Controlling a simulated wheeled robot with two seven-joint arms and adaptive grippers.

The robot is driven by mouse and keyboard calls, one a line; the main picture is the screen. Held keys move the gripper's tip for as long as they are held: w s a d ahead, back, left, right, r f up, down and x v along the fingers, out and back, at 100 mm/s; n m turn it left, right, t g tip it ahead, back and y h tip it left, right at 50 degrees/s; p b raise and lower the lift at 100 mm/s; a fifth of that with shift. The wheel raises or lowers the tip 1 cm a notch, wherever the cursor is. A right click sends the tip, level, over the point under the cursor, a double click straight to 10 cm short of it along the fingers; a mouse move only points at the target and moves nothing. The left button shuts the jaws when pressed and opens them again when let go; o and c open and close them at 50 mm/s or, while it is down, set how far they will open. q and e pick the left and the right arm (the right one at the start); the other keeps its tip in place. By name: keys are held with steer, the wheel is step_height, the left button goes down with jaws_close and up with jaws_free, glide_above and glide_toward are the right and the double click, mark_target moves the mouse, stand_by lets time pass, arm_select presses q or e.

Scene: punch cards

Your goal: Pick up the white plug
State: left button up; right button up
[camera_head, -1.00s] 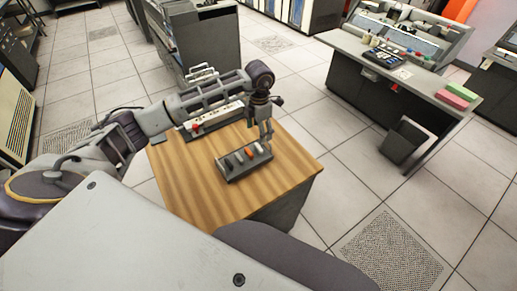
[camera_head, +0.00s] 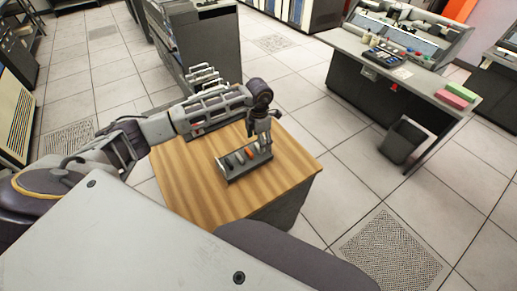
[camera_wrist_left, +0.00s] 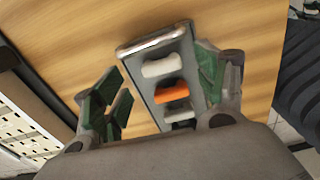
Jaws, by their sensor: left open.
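The white plug (camera_wrist_left: 162,66) lies in a dark grey holder (camera_wrist_left: 149,45), at the end with the light rim. It sits beside an orange plug (camera_wrist_left: 172,92), with grey plugs further along. In the head view the holder (camera_head: 249,173) stands on the wooden table top, and the orange plug (camera_head: 248,154) shows in it. My left gripper (camera_head: 261,148) points down over the right end of the holder and hides the white plug there. In the left wrist view its green-padded fingers (camera_wrist_left: 160,93) are apart on either side of the holder, with nothing held. My right gripper is out of view.
The wooden table (camera_head: 191,185) is bare in front of the holder. A panel with a red part lies behind it, partly hidden by my arm. A grey cabinet (camera_head: 205,45) stands behind. A desk with a console and a waste bin (camera_head: 403,141) is at the right.

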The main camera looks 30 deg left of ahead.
arm_select(q)
steer(key=shift+s+f+p, duration=0.15)
steer(key=shift+f+p, duration=0.3)
steer(key=shift+f, duration=1.65)
steer(key=c, duration=0.9)
